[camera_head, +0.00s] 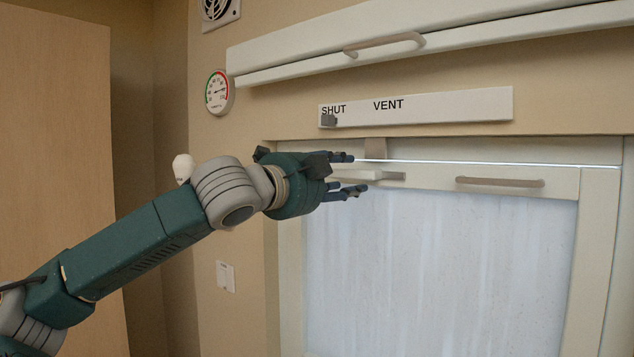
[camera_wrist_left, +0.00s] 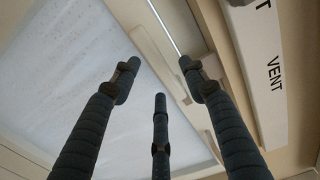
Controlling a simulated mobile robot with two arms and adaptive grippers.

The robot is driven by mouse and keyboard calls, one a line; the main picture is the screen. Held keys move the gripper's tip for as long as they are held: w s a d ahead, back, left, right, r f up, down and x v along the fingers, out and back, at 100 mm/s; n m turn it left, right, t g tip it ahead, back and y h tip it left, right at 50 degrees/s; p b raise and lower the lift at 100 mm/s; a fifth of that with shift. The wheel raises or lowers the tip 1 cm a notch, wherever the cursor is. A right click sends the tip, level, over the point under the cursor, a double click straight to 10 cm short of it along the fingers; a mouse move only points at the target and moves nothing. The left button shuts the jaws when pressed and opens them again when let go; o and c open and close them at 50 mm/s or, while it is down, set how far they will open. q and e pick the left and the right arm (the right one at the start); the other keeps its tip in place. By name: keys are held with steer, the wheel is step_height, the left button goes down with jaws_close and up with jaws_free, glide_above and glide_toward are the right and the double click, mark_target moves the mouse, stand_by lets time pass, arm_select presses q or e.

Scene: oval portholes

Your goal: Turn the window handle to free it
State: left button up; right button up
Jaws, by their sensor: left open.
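The window handle (camera_head: 385,176) is a pale, roughly horizontal lever at the top left of the window frame. A brownish bracket (camera_head: 376,148) sits just above it. My left gripper (camera_head: 349,174) is open, its fingers pointing right, above and below the handle's left end. In the left wrist view the handle (camera_wrist_left: 157,48) lies beyond the spread fingers (camera_wrist_left: 159,75), between their tips. I cannot tell whether any finger touches it. The handle's left end is partly hidden by the gripper. My right gripper is not in view.
A brown pull bar (camera_head: 500,182) is fixed on the window frame to the right. A white strip marked SHUT and VENT (camera_head: 440,107) with a grey slider (camera_head: 328,120) is above. A blind housing with a handle (camera_head: 385,43) is higher. A round gauge (camera_head: 219,92) hangs at left.

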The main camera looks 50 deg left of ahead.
arm_select(q)
steer(key=v, duration=0.9)
steer(key=shift+f, duration=0.1)
stand_by(0.3)
